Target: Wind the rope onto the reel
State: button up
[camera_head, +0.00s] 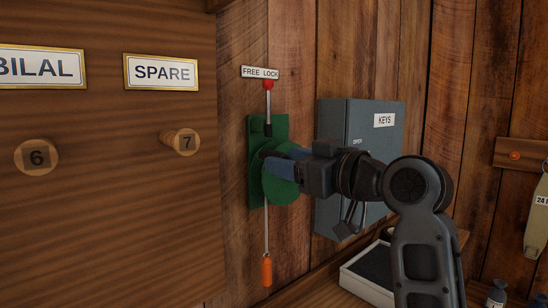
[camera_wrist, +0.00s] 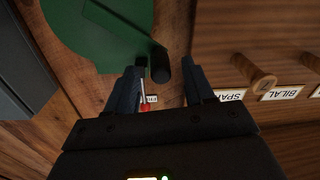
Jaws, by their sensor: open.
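The green reel (camera_head: 262,190) is mounted on the wooden wall; its round face also shows in the wrist view (camera_wrist: 75,35). A black crank knob (camera_wrist: 160,66) stands out at the end of a green crank arm. My gripper (camera_head: 277,163) is at the reel's face. In the wrist view its open fingers (camera_wrist: 163,88) stand either side of the knob's line, with gaps visible; I cannot tell how deep the knob sits. The rope (camera_head: 267,228) hangs straight below the reel with an orange end piece (camera_head: 267,271). A red-knobbed lever (camera_head: 268,98) points up.
A "FREE LOCK" label (camera_head: 260,72) is above the lever. A grey KEYS box (camera_head: 335,125) is close right of the reel, behind my arm. A wooden board with pegs (camera_head: 110,230) is at left. A tray (camera_head: 367,286) lies below right.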

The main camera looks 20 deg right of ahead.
jog(key=shift+x, duration=1.6)
grip_shut()
